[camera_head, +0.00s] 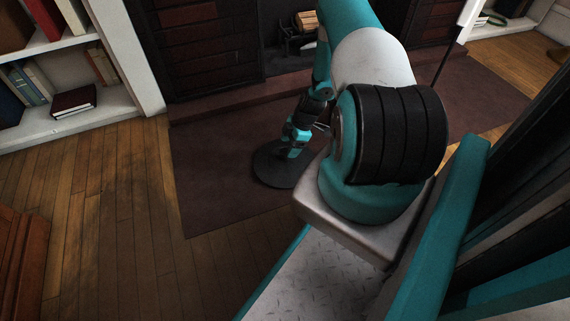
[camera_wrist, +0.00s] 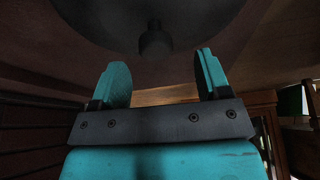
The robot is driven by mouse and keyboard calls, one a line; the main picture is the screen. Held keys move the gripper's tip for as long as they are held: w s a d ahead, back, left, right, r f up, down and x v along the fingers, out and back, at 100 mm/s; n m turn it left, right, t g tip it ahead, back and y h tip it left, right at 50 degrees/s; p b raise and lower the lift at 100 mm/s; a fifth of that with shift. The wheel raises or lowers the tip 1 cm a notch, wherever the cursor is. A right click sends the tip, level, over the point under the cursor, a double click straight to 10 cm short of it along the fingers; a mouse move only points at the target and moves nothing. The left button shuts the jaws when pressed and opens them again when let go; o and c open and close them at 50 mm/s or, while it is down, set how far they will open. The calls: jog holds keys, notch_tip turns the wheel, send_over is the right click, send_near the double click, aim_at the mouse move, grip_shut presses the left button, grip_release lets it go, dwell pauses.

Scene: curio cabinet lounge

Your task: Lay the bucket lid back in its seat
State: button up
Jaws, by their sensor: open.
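A dark round disc with a small knob, which looks like the bucket lid (camera_head: 272,173), shows below my gripper (camera_head: 292,153) in the head view. In the wrist view the lid (camera_wrist: 90,18) fills the top middle, with its dark knob (camera_wrist: 155,42) pointing toward my gripper (camera_wrist: 164,72). The gripper's two teal fingers are open with nothing between them. The knob appears just beyond the fingertips and between their lines, apart from both. No bucket can be made out beneath the lid, so I cannot tell whether the lid is seated.
A dark rug (camera_head: 215,185) lies under the lid, before a fireplace (camera_head: 290,62) with a raised hearth. A white bookshelf (camera_head: 130,60) stands at left. A brown wooden piece (camera_head: 22,255) is at the lower left edge. Bare wood floor (camera_head: 110,190) lies between them.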

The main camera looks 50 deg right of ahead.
aim_at(285, 151)
jog(key=b+x, duration=0.4)
jog(key=x, duration=0.1)
jog(key=shift+w+d+f, duration=0.15)
jog(key=shift+d, duration=0.05)
grip_shut()
jog(key=shift+r, duration=0.3)
notch_tip(285, 151, up, 20)
jog(key=p, duration=1.1)
jog(key=shift+f, duration=0.15)
